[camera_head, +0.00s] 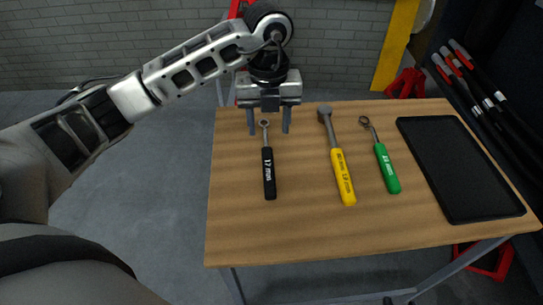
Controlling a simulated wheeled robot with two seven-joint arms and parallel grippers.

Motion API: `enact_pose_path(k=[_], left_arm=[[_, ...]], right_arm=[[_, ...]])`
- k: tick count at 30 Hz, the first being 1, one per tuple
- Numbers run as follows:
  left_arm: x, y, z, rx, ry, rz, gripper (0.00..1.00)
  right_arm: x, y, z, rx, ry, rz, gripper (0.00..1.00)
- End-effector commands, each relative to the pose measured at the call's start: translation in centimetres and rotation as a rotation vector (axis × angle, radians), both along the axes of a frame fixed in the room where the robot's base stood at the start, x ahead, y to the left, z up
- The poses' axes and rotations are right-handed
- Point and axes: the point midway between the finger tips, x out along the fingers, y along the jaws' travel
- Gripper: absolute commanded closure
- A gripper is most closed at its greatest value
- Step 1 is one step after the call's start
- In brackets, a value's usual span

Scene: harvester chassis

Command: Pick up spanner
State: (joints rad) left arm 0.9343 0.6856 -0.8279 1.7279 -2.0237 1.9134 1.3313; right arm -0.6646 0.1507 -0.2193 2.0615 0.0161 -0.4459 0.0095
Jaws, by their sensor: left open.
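Three hand tools with coloured handles lie side by side on a wooden table (300,228). A black-handled spanner (269,172) lies at the left with its ring end toward the back. A yellow-handled tool (342,177) with a thick grey head lies in the middle. A green-handled spanner (386,168) with a ring end lies to its right. My left gripper (269,130) is open, with its two fingers pointing down on either side of the ring end of the black-handled spanner in the picture. I cannot tell its exact height above the table. My right gripper is not in view.
A black tray (460,167) lies on the right part of the table. The front of the table is clear. Red and black objects (470,70) stand beyond the right edge. A grey brick wall (130,45) and a yellow post (396,45) are behind.

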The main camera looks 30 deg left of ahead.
Motion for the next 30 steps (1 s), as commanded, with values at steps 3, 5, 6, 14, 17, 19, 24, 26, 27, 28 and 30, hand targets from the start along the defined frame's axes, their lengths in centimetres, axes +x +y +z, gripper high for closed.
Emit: enact_pose_path(k=[3, 5, 6, 14, 17, 19, 24, 26, 27, 28, 30], left_arm=[[-0.1, 0.0, -2.7, 0.000, 0.005, 0.000, 0.50], [-0.1, 0.0, -3.9, 0.000, 0.005, 0.000, 0.50], [-0.1, 0.0, -4.5, -0.001, 0.003, 0.001, 0.50], [-0.1, 0.0, -6.7, 0.001, 0.001, -0.001, 0.50], [-0.2, 0.1, -7.8, 0.001, 0.004, 0.000, 0.50], [-0.3, 0.2, -8.9, 0.000, 0.005, 0.000, 0.50], [-0.2, 0.2, -11.2, -0.001, 0.002, 0.000, 0.50], [-0.2, 0.2, -11.6, -0.001, 0.001, 0.000, 0.50], [-0.2, 0.2, -11.7, 0.000, 0.000, -0.001, 0.50], [-0.2, 0.2, -11.7, 0.000, -0.001, -0.001, 0.50], [-0.1, 0.2, -11.8, 0.000, -0.001, -0.001, 0.50]], right_arm=[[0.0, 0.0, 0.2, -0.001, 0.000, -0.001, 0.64], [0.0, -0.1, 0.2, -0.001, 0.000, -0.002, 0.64], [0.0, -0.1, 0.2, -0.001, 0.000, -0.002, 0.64], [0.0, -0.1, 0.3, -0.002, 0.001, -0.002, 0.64], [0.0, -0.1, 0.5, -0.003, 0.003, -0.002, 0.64], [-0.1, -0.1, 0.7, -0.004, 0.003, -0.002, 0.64], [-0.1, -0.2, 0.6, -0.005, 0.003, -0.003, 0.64], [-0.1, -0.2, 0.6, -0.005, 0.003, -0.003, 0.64], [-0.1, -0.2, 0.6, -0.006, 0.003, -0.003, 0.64], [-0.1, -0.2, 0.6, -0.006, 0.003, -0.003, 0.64], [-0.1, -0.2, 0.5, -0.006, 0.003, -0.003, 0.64]])
